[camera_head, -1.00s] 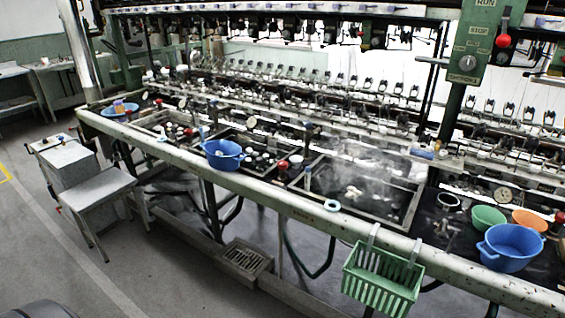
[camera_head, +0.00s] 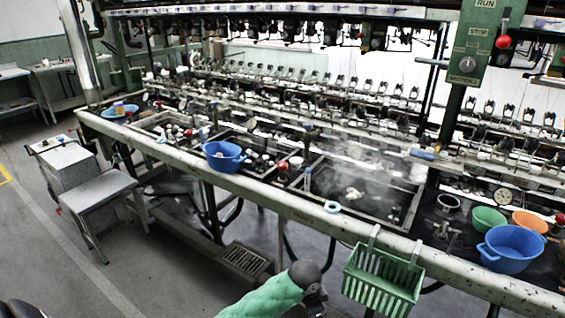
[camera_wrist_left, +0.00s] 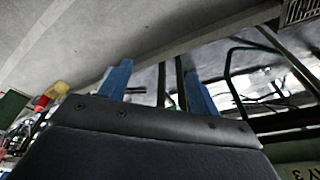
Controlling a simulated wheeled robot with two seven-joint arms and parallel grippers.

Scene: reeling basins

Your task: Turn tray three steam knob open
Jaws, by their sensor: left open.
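The third tray (camera_head: 392,213) is the large dark basin right of centre in the head view, with steam over it and a few pale cocoons inside. A red-topped fitting (camera_head: 283,165) stands at its left; I cannot tell whether this is the steam knob. In the left wrist view, part of an upside-down label ending in "AY 3" (camera_wrist_left: 297,172) shows on the green rail. My left gripper's blue fingers (camera_wrist_left: 160,88) are apart and empty. My green-sleeved left arm is at the bottom of the head view, below the front rail; its fingers are not visible there. My right gripper is out of view.
A green basket (camera_head: 383,282) hangs on the front rail (camera_head: 285,207), right of my arm. Blue bowls (camera_head: 223,156) and (camera_head: 512,248) stand along the bench. A grey stool (camera_head: 100,192) and grated box (camera_head: 244,260) are left.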

